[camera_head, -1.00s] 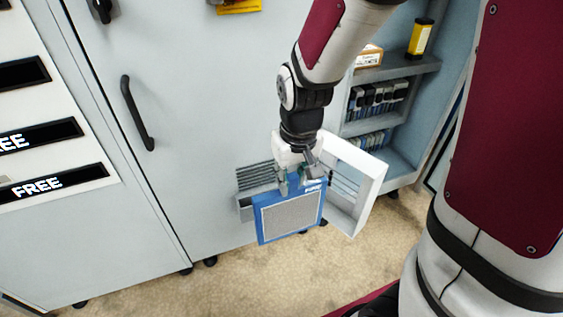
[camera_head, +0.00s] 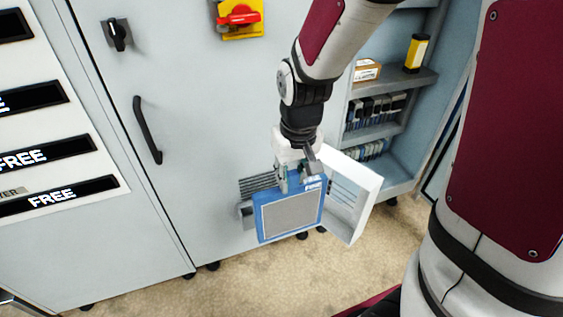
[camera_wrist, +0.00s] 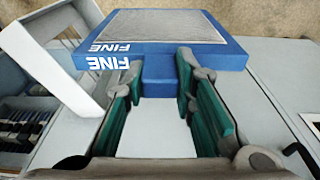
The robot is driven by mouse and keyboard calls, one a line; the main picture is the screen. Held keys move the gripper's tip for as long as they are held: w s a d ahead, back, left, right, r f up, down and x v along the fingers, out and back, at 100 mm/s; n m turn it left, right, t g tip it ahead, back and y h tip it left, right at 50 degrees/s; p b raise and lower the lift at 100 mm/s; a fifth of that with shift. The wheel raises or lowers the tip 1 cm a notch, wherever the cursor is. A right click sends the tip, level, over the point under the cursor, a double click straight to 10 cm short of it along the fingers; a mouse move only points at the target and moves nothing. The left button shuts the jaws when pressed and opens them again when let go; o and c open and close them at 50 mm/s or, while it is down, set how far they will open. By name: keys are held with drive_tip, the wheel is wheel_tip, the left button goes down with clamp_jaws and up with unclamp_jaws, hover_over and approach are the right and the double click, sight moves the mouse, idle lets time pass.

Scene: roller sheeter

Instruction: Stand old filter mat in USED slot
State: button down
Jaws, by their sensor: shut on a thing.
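A filter mat (camera_head: 291,217) with a blue frame and a grey mesh face hangs below my gripper (camera_head: 293,174) in the head view. In the wrist view the mat (camera_wrist: 180,57) is marked FINE. My gripper (camera_wrist: 160,77) is shut on the blue tab at its edge, with a green-padded finger on each side. The mat is in front of a vent grille (camera_head: 257,186) in the cabinet and an open white flap (camera_head: 358,192). No slot marked USED can be read in either view.
A shelf unit (camera_head: 388,77) with dark and blue items, a small box and a yellow bottle (camera_head: 416,53) stands at the back right. A cabinet door handle (camera_head: 147,130) and a red-yellow switch (camera_head: 239,18) are on the left. The tan floor (camera_head: 260,275) below is clear.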

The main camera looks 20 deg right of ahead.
drive_tip(key=shift+r+p, duration=1.55)
drive_tip(key=shift+r, duration=0.45)
drive_tip(key=shift+f, duration=0.1)
